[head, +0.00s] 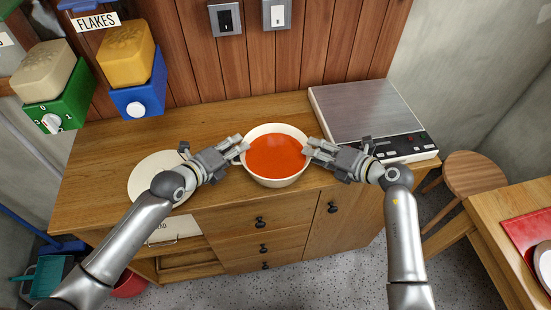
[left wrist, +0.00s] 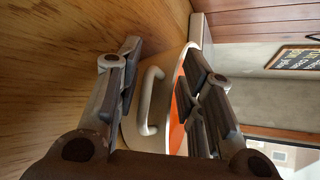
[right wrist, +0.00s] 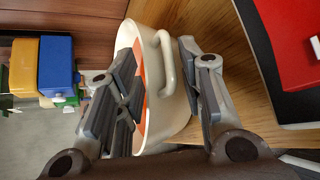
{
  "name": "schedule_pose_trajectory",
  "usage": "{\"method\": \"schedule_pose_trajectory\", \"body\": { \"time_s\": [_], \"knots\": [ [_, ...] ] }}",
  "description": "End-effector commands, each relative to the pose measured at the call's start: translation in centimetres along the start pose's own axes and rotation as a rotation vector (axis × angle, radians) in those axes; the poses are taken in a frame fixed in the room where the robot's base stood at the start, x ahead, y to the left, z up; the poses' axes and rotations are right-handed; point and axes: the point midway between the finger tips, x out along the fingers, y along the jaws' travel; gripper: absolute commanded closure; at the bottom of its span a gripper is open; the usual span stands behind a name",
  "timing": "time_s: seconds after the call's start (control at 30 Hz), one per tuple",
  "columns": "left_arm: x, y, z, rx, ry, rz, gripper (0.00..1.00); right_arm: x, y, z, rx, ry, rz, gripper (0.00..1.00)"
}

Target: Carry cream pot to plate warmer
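The cream pot (head: 276,181) stands on the wooden counter, filled with orange-red contents. My left gripper (head: 240,149) is at its left handle. In the left wrist view the handle (left wrist: 150,103) shows between the parted fingers, and I see no closed grip. My right gripper (head: 310,149) is at the other side of the pot. In the right wrist view that handle (right wrist: 165,62) lies between the open fingers. The plate warmer (head: 365,108), with a flat grey top and a black control strip, sits on the counter to the right of the pot.
A round cream plate (head: 146,172) lies on the counter at left, partly behind my left arm. Blue (head: 140,97) and green (head: 62,115) dispensers hang at upper left. A wooden stool (head: 474,172) and a table with a red tray (head: 528,232) stand at right.

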Motion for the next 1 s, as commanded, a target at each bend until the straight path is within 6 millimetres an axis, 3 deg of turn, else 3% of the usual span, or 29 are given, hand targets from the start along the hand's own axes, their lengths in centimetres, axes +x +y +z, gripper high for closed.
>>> {"method": "schedule_pose_trajectory", "body": {
  "time_s": [0.03,0.23,1.0],
  "knots": [
    [-0.01,0.15,0.0,0.0,0.0,0.004,0.76,-0.03,-0.24,-0.02,0.0,0.0,-0.005,0.77],
    [-0.02,0.36,-0.02,0.001,0.001,0.008,1.0,-0.07,-0.46,-0.05,-0.001,0.001,-0.01,1.0],
    [-0.31,0.21,0.47,0.007,-0.003,0.015,1.0,-0.45,-0.35,0.22,-0.005,-0.001,-0.016,1.0]
  ]
}}
